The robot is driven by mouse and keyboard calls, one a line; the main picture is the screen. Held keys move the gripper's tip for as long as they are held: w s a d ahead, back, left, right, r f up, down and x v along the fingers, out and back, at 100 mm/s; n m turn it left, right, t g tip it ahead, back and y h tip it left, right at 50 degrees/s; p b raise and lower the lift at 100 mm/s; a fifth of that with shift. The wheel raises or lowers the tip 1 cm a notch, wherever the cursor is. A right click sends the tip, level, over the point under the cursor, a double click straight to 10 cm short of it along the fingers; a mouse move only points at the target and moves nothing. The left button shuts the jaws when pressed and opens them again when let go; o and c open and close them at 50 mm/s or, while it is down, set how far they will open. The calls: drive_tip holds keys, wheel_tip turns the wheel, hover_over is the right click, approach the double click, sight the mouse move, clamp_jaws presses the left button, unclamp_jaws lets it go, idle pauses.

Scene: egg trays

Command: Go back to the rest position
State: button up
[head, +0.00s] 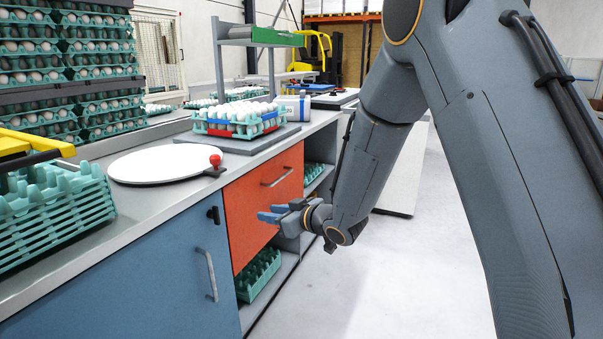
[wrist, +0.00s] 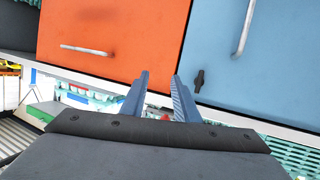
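My gripper (head: 271,212) is in front of the orange drawer front (head: 262,205), below the worktop edge, with its blue fingers pointing left. In the wrist view my gripper (wrist: 160,75) has its two fingers apart, with nothing between them. The fingers reach toward the cabinet fronts; whether they touch cannot be told. The orange front also shows in the wrist view (wrist: 115,30), with its handle (wrist: 86,50) left of the fingers. My arm comes down from the upper right in the head view.
A blue cabinet door (head: 150,275) with a handle (head: 209,275) is left of the gripper. On the worktop are a white round board (head: 160,166), a red knob (head: 215,160) and an egg tray (head: 240,126). The floor (head: 390,280) at right is clear.

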drive_tip(key=s+d+r+m+g+h, duration=0.1)
drive_tip(key=s+d+m+h, duration=0.3)
drive_tip(key=d, duration=0.4)
drive_tip(key=s+d+r+m+g+h, duration=0.1)
drive_tip(key=s+d+h, duration=0.45)
drive_tip(key=d, duration=0.25)
drive_tip(key=s+d+r+m+g, duration=0.1)
drive_tip(key=s+d+m+g, duration=0.2)
drive_tip(key=s, duration=1.1)
drive_tip(key=s+d+r+g, duration=0.1)
drive_tip(key=s+d+g, duration=0.3)
drive_tip(key=s, duration=1)
drive_tip(key=d+r+m+h+p, duration=0.1)
drive_tip(key=d+r+p, duration=0.5)
drive_tip(key=p, duration=0.8)
drive_tip(key=shift+w+d+r+m+g, duration=0.3)
drive_tip(key=shift+w+d+m, duration=0.1)
drive_tip(key=shift+d+m, duration=0.35)
